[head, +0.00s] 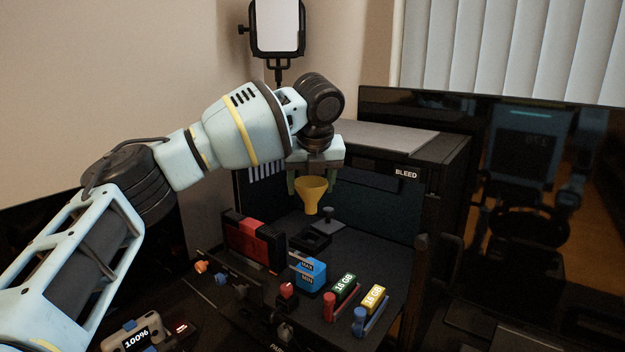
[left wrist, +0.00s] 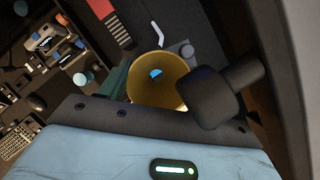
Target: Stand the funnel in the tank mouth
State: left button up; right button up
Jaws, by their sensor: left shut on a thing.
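The yellow funnel (head: 311,194) is upright between the fingers of my left gripper (head: 311,182), which is shut on it. In the head view it hangs in the air above and behind the blue tank (head: 308,276), which is marked MAX and MIN. The tank's mouth cannot be made out clearly. In the left wrist view I look down into the funnel's wide cone (left wrist: 160,92), and a blue patch shows through its spout. My right gripper is not in view.
A red and black block (head: 254,240) stands left of the tank. A black square part (head: 310,239) and a small knobbed part (head: 327,217) lie behind it. Green and yellow 16 GB modules (head: 373,298) stand to the right. The BLEED cabinet (head: 430,180) walls the back.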

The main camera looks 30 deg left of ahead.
aim_at(311, 212)
pick_arm(q)
jog(key=shift+a+r, duration=0.1)
jog(key=shift+r, duration=0.35)
jog(key=shift+f, duration=3.15)
jog(key=shift+f, duration=1.55)
jog(key=o, duration=1)
jog(key=shift+o, duration=0.2)
